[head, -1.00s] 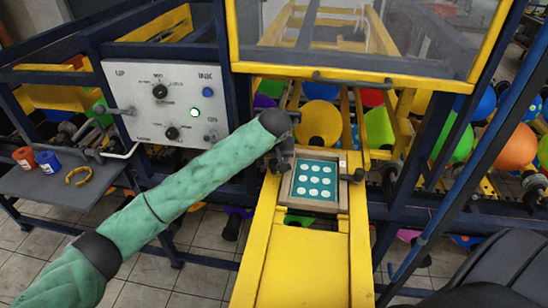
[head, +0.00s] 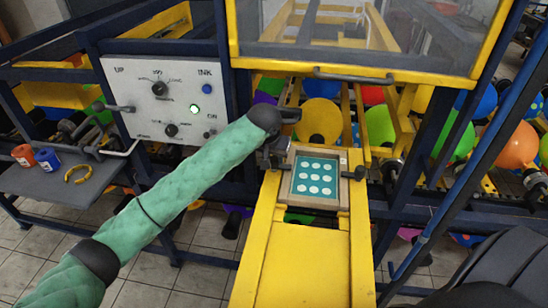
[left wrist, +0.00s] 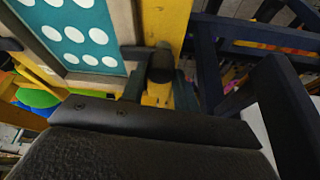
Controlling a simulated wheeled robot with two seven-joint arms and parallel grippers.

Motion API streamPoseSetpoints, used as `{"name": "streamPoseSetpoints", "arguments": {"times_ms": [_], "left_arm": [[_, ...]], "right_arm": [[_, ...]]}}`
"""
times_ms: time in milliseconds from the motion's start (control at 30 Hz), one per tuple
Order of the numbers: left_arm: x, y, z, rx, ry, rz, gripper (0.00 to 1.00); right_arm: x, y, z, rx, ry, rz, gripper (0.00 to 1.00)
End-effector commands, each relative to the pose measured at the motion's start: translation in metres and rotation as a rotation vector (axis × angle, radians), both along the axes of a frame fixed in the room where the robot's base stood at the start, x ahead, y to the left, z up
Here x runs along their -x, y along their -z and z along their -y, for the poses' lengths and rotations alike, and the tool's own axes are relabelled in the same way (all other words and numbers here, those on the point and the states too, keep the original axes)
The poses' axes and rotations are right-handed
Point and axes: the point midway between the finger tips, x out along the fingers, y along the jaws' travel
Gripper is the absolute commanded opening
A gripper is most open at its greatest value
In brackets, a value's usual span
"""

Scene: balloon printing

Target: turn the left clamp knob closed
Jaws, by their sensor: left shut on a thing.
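A teal plate with white dots (head: 315,176) lies in a tan frame on the yellow slide (head: 306,270). It also shows in the left wrist view (left wrist: 82,30). The dark left clamp knob (left wrist: 161,66) is beside the frame, over the yellow rail. My left gripper (head: 274,158) is at the frame's left side, its fingers (left wrist: 160,88) shut on the knob, one on each side. In the head view the hand and wrist mostly hide this knob. The right clamp knob (head: 358,173) is at the frame's right side. My right gripper is not in view.
A yellow-framed clear guard with a handle (head: 352,77) hangs above and behind the plate. A control panel (head: 165,98) with a lit green button is behind my left arm. A grey shelf (head: 50,180) at left holds two cups and a yellow ring.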

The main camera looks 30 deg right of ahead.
Motion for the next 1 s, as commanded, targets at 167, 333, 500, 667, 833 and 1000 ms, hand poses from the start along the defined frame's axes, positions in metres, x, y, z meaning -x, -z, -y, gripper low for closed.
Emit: {"name": "streamPoseSetpoints", "arguments": {"times_ms": [167,333,500,667,833,1000], "left_arm": [[-0.0003,-0.0001,-0.0004,0.0,0.048,0.001,0.08],[-0.0003,-0.0004,-0.0004,0.0,0.052,0.001,0.07],[-0.0003,-0.0004,-0.0004,0.0,0.051,0.001,0.4],[-0.0002,-0.0004,-0.0003,0.0,0.051,0.001,0.52],[-0.0002,-0.0002,-0.0002,0.0,0.051,0.001,0.52],[0.0004,-0.0016,-0.0013,0.001,0.05,0.001,0.52]], "right_arm": [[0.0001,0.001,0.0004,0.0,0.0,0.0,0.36],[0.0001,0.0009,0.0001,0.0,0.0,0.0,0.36],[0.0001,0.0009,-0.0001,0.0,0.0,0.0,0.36],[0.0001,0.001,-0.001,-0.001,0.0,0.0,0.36],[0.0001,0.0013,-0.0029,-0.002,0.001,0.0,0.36],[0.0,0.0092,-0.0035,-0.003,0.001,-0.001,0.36]]}}
